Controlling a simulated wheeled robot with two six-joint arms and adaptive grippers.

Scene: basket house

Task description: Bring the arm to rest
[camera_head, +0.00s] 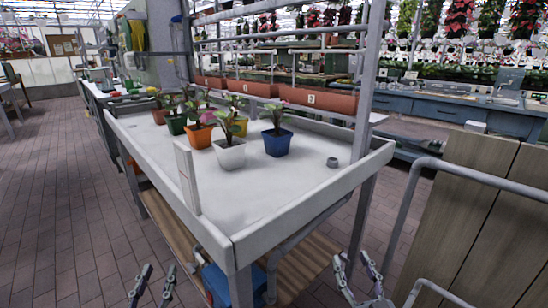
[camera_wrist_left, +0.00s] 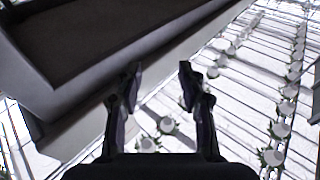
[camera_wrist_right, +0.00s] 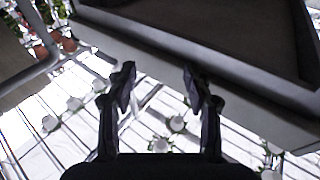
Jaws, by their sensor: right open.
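My left gripper (camera_head: 153,284) is low at the bottom of the head view, in front of and left of the white table's near corner. Its fingers are spread and empty, as the left wrist view (camera_wrist_left: 157,85) also shows. My right gripper (camera_head: 357,272) is at the bottom, right of the table's near leg, close to a grey metal rail. It is open with nothing between its fingers, as the right wrist view (camera_wrist_right: 159,88) also shows. Neither gripper is seen touching anything.
A white-topped table (camera_head: 262,187) holds several potted plants, including a white pot (camera_head: 230,154) and a blue pot (camera_head: 278,143). A curved grey rail (camera_head: 470,173) and wooden panels (camera_head: 478,215) stand at the right. The paved floor (camera_head: 62,190) at the left is clear.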

